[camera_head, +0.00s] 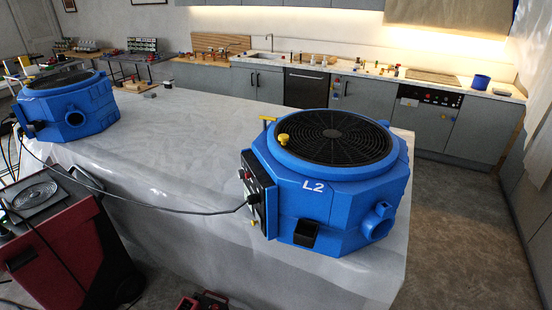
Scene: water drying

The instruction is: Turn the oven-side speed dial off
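A blue air mover marked L2 (335,205) stands on the sheet-covered counter, on the side nearer the oven (430,96). Its round black grille faces up. A dark control panel (259,190) is on its left side, seen at a steep angle, with a small red spot and small light parts. I cannot tell which part is the speed dial or how it is set. A yellow knob (283,139) sits on the grille's rim, and a yellow T-shaped handle (268,121) stands behind the panel. Neither of my grippers is in view.
A second blue air mover (68,106) stands at the far left of the covered counter (160,150). A black cable (190,211) runs from L2's panel leftward. A red and black machine (70,250) stands front left. Open floor (465,240) lies at right.

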